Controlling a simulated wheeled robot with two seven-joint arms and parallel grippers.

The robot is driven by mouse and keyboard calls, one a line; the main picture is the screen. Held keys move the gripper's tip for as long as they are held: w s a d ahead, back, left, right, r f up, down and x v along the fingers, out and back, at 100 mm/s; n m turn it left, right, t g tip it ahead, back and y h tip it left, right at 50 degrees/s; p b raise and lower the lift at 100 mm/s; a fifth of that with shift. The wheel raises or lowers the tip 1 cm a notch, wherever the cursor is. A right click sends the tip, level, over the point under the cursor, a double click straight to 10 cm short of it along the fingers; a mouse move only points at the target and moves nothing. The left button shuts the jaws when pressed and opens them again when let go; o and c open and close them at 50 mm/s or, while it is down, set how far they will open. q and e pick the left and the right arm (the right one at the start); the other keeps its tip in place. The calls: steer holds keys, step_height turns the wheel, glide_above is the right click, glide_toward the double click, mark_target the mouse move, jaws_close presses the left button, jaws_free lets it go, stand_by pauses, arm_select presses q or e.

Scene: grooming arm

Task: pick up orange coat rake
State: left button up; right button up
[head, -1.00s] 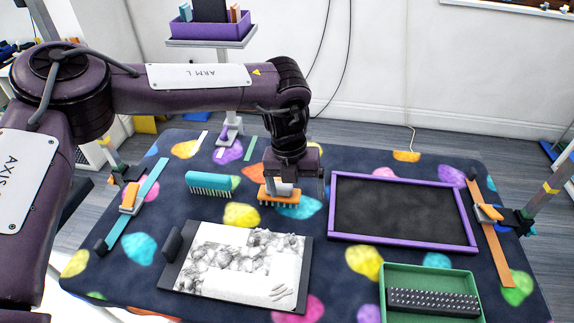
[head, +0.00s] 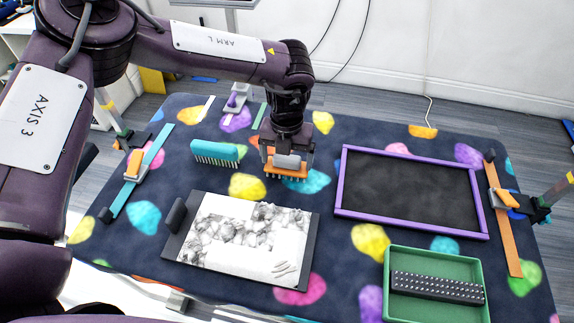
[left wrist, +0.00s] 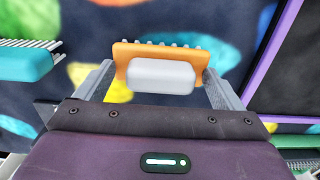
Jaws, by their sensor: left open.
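The gripper is open. Whether the fingers touch the rake cannot be told. My right gripper is not in view.
A teal rake (head: 215,153) lies just left of the orange one. A purple-framed dark tray (head: 340,180) is at the right, a board with a fur picture (head: 235,235) in front, and a green tray (head: 388,285) holding a black studded bar at front right.

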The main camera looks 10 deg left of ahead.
arm_select(q)
steer(key=c, duration=1.2)
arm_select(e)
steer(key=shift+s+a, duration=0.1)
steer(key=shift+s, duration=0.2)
arm_select(q)
steer(key=shift+r, duration=0.1)
step_height(320, 180, up, 20)
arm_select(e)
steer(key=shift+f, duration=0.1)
